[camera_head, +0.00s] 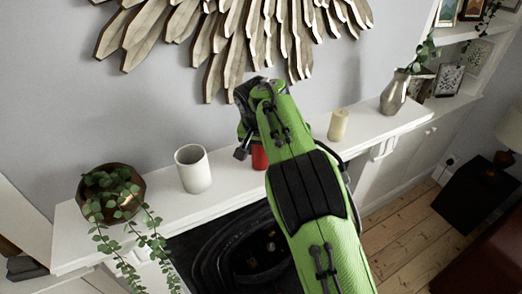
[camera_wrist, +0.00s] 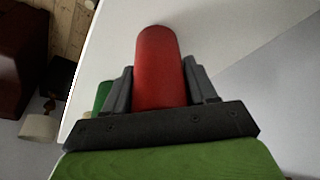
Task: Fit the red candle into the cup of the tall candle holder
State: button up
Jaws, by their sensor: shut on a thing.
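The red candle (camera_wrist: 160,62) is a smooth, round-ended cylinder held between both fingers of my gripper (camera_wrist: 160,82) in the wrist view. In the head view the red candle (camera_head: 259,158) shows only in part, just below my gripper (camera_head: 247,145), over the white mantel shelf. My green arm hides much of it, so I cannot tell whether the candle touches the shelf. I cannot make out a tall candle holder or its cup in either view; my arm covers the middle of the shelf.
The white mantel shelf (camera_head: 228,190) carries a white cylindrical pot (camera_head: 193,170) left of my gripper and a cream candle (camera_head: 338,124) to the right. A brown plant bowl (camera_head: 97,207) stands far left, a metal vase (camera_head: 394,94) farther right. A wooden wall ornament (camera_head: 215,45) hangs above.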

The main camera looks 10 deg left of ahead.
notch_tip(320, 180, up, 10)
jog(key=shift+f+p, duration=0.1)
jog(key=shift+p, duration=0.7)
